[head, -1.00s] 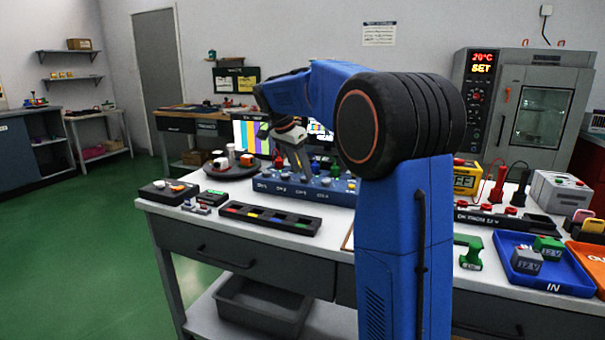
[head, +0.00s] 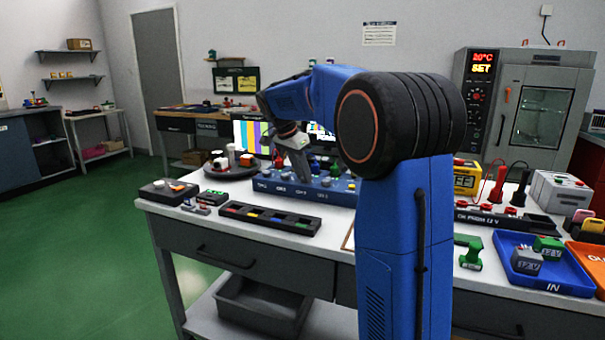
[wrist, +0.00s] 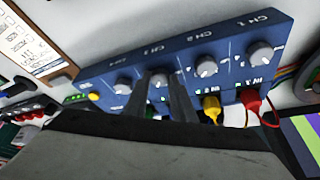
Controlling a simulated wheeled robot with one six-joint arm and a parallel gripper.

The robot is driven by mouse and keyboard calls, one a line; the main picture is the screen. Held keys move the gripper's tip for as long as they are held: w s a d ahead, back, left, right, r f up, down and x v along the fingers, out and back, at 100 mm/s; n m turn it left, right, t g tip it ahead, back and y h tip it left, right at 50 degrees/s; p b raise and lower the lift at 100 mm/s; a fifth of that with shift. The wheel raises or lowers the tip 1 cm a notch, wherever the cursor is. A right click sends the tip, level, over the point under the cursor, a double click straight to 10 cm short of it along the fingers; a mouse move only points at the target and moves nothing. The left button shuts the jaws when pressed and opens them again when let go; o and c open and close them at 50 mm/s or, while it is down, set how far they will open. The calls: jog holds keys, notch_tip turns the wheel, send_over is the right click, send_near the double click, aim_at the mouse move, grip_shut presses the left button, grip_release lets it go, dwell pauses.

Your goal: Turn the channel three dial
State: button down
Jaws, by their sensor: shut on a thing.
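The blue channel box (head: 262,186) stands on the white bench in the head view. In the wrist view the box (wrist: 225,45) runs across the picture, with labels CH 1 at right, then CH 2, CH 3 and a blurred fourth at left. Each channel has a grey dial. The channel three dial (wrist: 158,79) sits between the two fingers of my gripper (wrist: 160,92), which is shut on it. The channel two dial (wrist: 206,66) and channel one dial (wrist: 260,54) are free to the right. In the head view the fingertips are small and the held dial cannot be made out.
A yellow plug (wrist: 211,106) and a red plug (wrist: 251,100) with leads sit at the box's edge, right of the fingers. A long black tray (head: 268,219) lies in front of the box. A colour-bar screen (head: 250,136) stands behind.

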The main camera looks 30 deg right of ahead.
jog(key=n, duration=0.2)
jog(key=n+t+y, duration=0.1)
jog(key=n, duration=0.1)
jog(key=n+t, duration=0.1)
jog(key=n, duration=0.1)
jog(key=shift+s+d+n, duration=0.15)
jog(key=shift+s+n, duration=0.15)
jog(key=n, duration=0.1)
jog(key=n+t+y, duration=0.1)
jog(key=n, duration=0.1)
jog(key=shift+s+d+n, duration=0.1)
jog(key=shift+d+n, duration=0.05)
jog(key=shift+n, duration=0.15)
jog(key=n, duration=0.1)
jog(key=n+y, duration=0.1)
jog(key=n, duration=0.1)
jog(key=shift+d+n+t+y, duration=0.15)
jog(key=shift+n+t+y, duration=0.15)
jog(key=n+y, duration=0.1)
jog(key=n, duration=0.3)
jog(key=shift+d+y, duration=0.2)
jog(key=shift+y, duration=0.2)
jog(key=n+y, duration=0.1)
jog(key=n, duration=0.2)
jog(key=n+g+y, duration=0.1)
jog(key=n, duration=0.1)
jog(key=shift+d+n, duration=0.2)
jog(key=shift+n, duration=0.2)
